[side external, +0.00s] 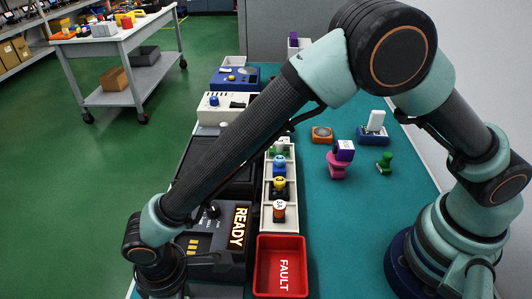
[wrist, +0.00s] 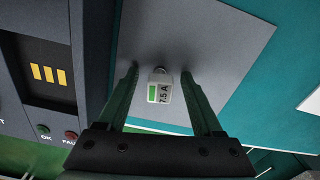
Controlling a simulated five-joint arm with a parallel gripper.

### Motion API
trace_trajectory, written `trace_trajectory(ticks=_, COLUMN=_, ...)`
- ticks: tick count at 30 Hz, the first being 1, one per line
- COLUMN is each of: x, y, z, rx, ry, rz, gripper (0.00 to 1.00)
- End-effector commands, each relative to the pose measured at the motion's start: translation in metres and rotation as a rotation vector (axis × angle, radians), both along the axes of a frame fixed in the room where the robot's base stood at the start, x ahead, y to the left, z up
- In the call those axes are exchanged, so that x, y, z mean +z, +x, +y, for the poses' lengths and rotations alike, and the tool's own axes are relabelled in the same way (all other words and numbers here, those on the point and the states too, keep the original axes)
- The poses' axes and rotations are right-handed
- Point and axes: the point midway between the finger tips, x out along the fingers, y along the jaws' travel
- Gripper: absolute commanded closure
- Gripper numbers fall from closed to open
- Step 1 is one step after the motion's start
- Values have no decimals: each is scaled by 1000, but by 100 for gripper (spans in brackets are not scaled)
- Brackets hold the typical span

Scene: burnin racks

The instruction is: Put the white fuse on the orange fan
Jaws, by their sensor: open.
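A small white fuse (wrist: 159,88) with a green patch and the marking 7.5 A sits on a grey surface in the wrist view. My gripper (wrist: 160,76) is open, with one finger on each side of the fuse and a visible gap on both sides. In the side view, my wrist is low at the bottom left, and the fuse and my fingertips cannot be made out there. The orange fan (side external: 322,133), a flat orange block with a grey round centre, lies on the teal table right of the middle.
A blue base with a white block (side external: 375,122), a purple block on a pink piece (side external: 340,165) and a green piece (side external: 384,162) stand near the fan. A white rack (side external: 267,215) holds several coloured pieces. A red FAULT tray (side external: 262,288) and READY machine (side external: 237,227) are in front.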

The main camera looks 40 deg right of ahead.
Motion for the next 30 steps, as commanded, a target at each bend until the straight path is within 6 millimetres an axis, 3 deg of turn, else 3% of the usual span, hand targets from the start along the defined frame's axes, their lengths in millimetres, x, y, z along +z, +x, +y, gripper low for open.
trace_trajectory(ticks=4, x=0, y=0, z=0, rx=0, ry=1, rz=-1, gripper=32)
trace_trajectory(ticks=5, x=0, y=0, z=0, rx=0, ry=1, rz=-1, gripper=36)
trace_trajectory(ticks=10, x=1, y=0, z=0, rx=0, ry=0, rz=0, gripper=100)
trace_trajectory(ticks=23, x=6, y=0, z=0, rx=0, ry=2, rz=-1, gripper=100)
trace_trajectory(ticks=30, x=40, y=1, z=1, rx=0, ry=5, rz=-3, gripper=100)
